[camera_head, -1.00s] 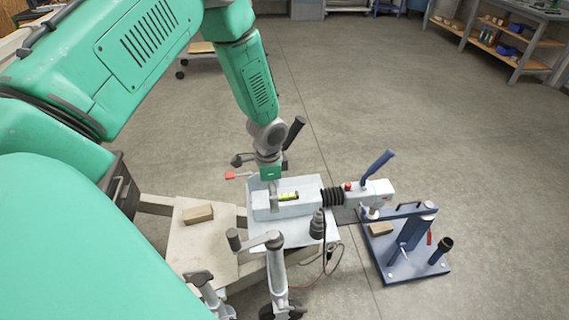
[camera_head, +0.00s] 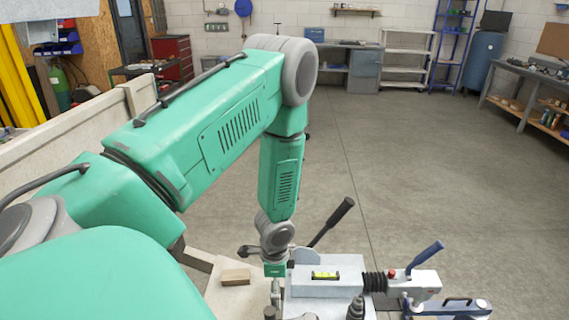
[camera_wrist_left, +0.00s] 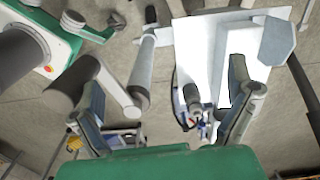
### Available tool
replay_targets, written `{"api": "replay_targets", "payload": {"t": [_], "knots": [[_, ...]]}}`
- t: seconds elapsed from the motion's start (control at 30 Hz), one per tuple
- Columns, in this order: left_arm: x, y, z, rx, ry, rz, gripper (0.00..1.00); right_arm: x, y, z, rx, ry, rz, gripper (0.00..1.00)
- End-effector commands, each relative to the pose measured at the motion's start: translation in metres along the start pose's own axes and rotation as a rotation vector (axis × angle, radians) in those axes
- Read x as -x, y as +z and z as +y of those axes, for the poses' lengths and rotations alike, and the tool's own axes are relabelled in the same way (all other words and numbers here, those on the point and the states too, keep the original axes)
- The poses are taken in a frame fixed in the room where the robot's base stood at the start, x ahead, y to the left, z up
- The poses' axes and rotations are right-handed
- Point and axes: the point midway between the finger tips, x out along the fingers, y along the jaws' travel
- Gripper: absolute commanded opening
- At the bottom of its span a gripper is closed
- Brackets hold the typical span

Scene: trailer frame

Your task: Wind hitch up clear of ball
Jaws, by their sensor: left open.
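The white coupling head (camera_head: 418,284) with its blue lever (camera_head: 427,254) sits at the right end of the pale drawbar box (camera_head: 318,287). The ball below it is hidden. My left gripper (camera_head: 275,293) points down at the box's left end, near the crank grip. In the left wrist view the open fingers (camera_wrist_left: 165,105) stand apart, with the crank arm and dark grip (camera_wrist_left: 70,86) by the left finger. Contact cannot be told. My right gripper is out of view.
A wooden block (camera_head: 235,277) lies on the left board. The blue stand (camera_head: 455,306) is cut off at bottom right. Open floor lies beyond.

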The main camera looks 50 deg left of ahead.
Motion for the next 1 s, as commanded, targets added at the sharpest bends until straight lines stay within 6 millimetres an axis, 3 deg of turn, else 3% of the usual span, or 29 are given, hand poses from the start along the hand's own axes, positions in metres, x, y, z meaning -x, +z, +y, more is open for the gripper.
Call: {"api": "replay_targets", "payload": {"t": [0.1, 0.3, 0.77, 1.0], "knots": [[0.002, 0.007, 0.017, -0.004, 0.005, -0.009, 1.00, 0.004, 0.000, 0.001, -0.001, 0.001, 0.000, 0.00], [-0.001, 0.017, 0.031, -0.003, 0.011, -0.006, 1.00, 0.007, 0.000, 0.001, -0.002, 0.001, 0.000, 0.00], [-0.002, 0.018, 0.035, -0.002, 0.010, -0.003, 1.00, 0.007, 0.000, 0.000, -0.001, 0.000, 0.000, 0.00], [-0.001, 0.016, 0.035, -0.003, 0.006, -0.003, 0.15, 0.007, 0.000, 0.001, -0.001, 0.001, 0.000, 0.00]]}}
